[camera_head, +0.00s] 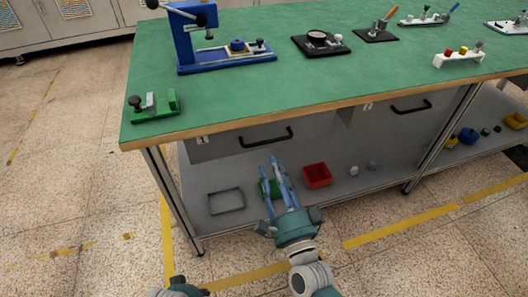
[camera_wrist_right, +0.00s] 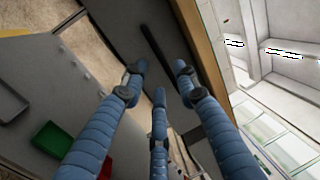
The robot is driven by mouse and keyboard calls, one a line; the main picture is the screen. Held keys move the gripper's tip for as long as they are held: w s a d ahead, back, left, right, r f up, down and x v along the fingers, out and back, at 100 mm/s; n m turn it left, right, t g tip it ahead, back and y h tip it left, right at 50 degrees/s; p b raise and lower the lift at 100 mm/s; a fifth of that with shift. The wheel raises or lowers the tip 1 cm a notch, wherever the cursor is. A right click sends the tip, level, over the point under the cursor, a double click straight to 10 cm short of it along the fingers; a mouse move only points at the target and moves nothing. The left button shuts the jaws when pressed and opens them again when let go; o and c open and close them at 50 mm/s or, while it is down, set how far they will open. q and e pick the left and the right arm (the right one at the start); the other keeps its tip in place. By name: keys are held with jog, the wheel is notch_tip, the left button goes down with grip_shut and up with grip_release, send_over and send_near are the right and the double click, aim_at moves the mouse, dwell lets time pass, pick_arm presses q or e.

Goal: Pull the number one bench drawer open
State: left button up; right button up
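The number one bench drawer (camera_head: 235,150) is a grey front under the left part of the green bench top, with a small label at its left end. It looks closed, flush under the edge. Its dark bar handle (camera_head: 266,138) also shows in the right wrist view (camera_wrist_right: 157,53), just beyond my fingertips and apart from them as far as I can see. My right gripper (camera_head: 276,165) is below the handle, its blue fingers spread and empty, pointing up toward it. My left gripper (camera_head: 182,289) shows only partly at the bottom edge; its fingers are hidden.
A second drawer handle (camera_head: 411,107) is to the right. The lower shelf (camera_head: 330,196) holds a red bin (camera_head: 317,175), a green bin partly behind my fingers, and a grey tray (camera_head: 226,201). A blue press (camera_head: 225,50) and other fixtures stand on the bench top. Floor in front is clear.

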aim_at(265, 147)
jog(key=x, duration=0.9)
jog(key=shift+b, duration=0.4)
pick_arm(q)
jog(key=r, duration=0.2)
jog(key=shift+w+r, duration=0.2)
jog(key=shift+r, duration=0.15)
pick_arm(e)
grip_shut()
